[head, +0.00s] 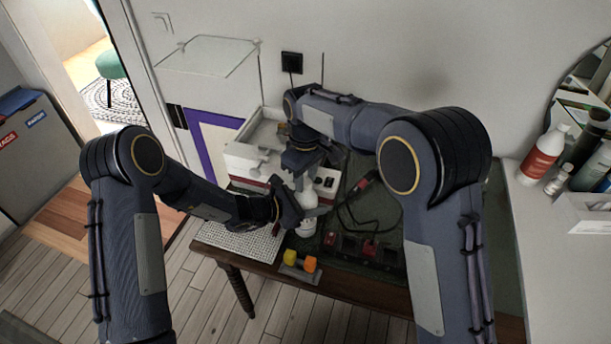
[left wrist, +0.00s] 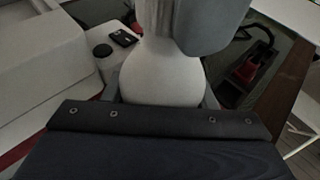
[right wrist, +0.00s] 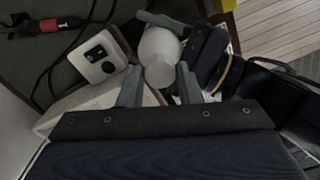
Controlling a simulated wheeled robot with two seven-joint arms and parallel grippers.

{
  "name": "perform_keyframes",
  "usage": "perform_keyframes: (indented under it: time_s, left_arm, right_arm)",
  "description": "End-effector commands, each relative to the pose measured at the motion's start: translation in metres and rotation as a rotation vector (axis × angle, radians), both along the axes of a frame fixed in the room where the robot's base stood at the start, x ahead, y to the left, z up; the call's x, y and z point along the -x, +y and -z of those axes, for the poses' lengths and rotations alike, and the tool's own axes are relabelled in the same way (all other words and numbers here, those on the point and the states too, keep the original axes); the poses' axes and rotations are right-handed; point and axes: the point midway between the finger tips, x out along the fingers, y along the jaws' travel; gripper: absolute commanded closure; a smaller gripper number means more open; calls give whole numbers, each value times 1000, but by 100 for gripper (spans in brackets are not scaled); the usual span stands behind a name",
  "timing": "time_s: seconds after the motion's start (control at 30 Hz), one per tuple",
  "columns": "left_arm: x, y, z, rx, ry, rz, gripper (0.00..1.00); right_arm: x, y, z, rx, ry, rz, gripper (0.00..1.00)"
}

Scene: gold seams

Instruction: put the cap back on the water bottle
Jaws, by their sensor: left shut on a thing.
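The white water bottle (head: 307,226) stands upright over the table's front part. My left gripper (head: 290,212) is shut on its side; the bottle's body also fills the middle of the left wrist view (left wrist: 160,78). My right gripper (head: 303,180) reaches down from above at the bottle's top. In the right wrist view its two fingers (right wrist: 160,84) flank a round white end of the bottle (right wrist: 158,48). A grey finger hides part of the neck in the left wrist view. I cannot make out the cap separately, nor whether the right fingers touch anything.
A white box with a black switch and knob (right wrist: 102,58) stands close behind the bottle. A red-and-black tool (head: 367,181) with a cable lies to the right. Yellow (head: 290,256) and orange (head: 310,264) blocks sit at the front edge. A perforated white plate (head: 245,245) lies left.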

Motion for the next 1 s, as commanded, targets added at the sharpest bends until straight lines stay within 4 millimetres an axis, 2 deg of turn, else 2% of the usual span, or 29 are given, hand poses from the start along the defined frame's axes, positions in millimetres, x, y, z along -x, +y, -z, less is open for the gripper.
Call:
perform_keyframes:
  time_s: [0.03, 0.17, 0.37, 0.5, 0.67, 0.7, 0.87, 1.0]
  left_arm:
    - [0, 0, 0, 1, 0, 0, 100]
    - [0, 0, 0, 1, 0, 0, 100]
    - [0, 0, 0, 1, 0, 0, 100]
    - [0, 0, 0, 1, 0, 0, 100]
    - [0, 0, 0, 1, 0, 0, 100]
    - [0, 0, 0, 1, 0, 0, 100]
    - [0, 0, 0, 1, 0, 0, 100]
    - [0, 0, 0, 1, 0, 0, 100]
  right_arm:
    - [0, 0, 0, 0, 0, 0, 82]
    - [0, 0, 0, 0, 0, 0, 97]
    - [0, 0, 0, 0, -1, 9, 98]
    - [0, 0, 0, 2, -2, 165, 98]
    - [0, 0, 0, 1, -1, 166, 98]
    - [0, 0, 0, 0, -1, 166, 65]
    - [0, 0, 0, 0, -1, 165, 45]
    - [0, 0, 0, 0, 0, 165, 45]
